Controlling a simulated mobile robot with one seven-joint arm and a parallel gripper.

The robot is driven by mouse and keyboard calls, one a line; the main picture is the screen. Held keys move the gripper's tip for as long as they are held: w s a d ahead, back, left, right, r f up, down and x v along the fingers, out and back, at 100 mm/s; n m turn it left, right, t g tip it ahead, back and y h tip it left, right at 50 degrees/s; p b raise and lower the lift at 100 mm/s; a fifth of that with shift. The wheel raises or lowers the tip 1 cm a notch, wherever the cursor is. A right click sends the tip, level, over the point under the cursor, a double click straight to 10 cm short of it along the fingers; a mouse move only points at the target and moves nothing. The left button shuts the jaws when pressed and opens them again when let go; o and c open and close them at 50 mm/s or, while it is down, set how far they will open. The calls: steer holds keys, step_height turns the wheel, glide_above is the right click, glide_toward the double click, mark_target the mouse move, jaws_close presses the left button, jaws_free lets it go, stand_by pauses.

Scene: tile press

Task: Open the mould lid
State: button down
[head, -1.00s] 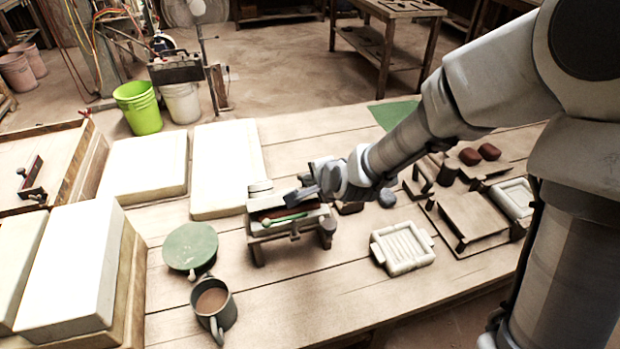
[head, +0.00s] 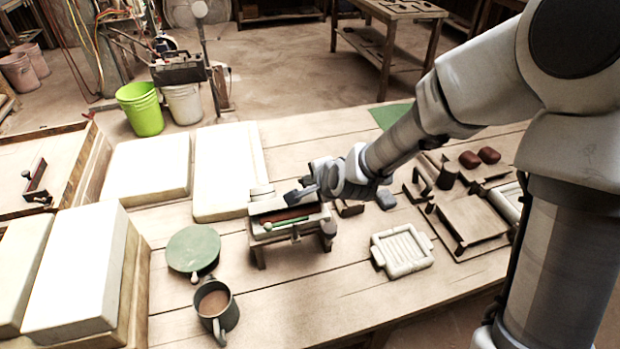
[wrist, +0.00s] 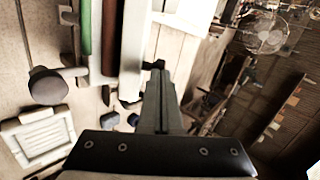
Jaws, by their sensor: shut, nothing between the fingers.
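The tile press (head: 327,237) stands on the bench in the head view, with a green bar (head: 288,225) along its near side and a red-brown strip (head: 290,215) behind that. A pale grey plate, seemingly the mould lid (head: 266,207), lies along the far side of the strip; its exact angle is unclear. In the wrist view the green bar (wrist: 85,35), brown strip (wrist: 108,30) and grey plate (wrist: 133,45) run side by side. My gripper (head: 290,197) is shut and empty, at the plate's far side. Its fingers (wrist: 158,80) show beside the plate; contact cannot be told.
A round dark knob (wrist: 47,86) sticks out from the press. A green disc (head: 193,248) and a mug (head: 216,305) stand left of the press, a white ribbed tray (head: 403,250) right. White blocks (head: 228,172) lie behind. Bare bench lies in front.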

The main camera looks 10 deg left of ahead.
steer(key=shift+r, duration=0.1)
steer(key=g+p, duration=0.1)
steer(key=p, duration=0.1)
steer(key=w+g+h+p, duration=0.1)
steer(key=p, duration=0.1)
steer(key=shift+w+a+r+g, duration=0.1)
steer(key=shift+a+r+g, duration=0.2)
steer(key=shift+a+r, duration=0.1)
steer(key=w+g+p, duration=0.1)
steer(key=p, duration=0.2)
steer(key=w+a+g+h+p, duration=0.1)
steer(key=p, duration=0.3)
steer(key=shift+w+r+h, duration=0.1)
steer(key=shift+h, duration=0.2)
steer(key=p, duration=0.1)
steer(key=w+g+p, duration=0.1)
steer(key=shift+a+p, duration=0.2)
steer(key=shift+p, duration=0.15)
steer(key=shift+w+a+f+g+h, duration=0.3)
steer(key=shift+w+f+g, duration=0.15)
steer(key=shift+w, duration=0.25)
steer(key=shift+w+a+f+g+h, duration=0.15)
steer(key=shift+w+a+f+g, duration=0.25)
steer(key=shift+w, duration=0.3)
steer(key=shift+w+a+f+g+h, duration=0.25)
steer(key=shift+w+f+g, duration=0.2)
steer(key=shift+w, duration=0.25)
steer(key=shift+r, duration=0.1)
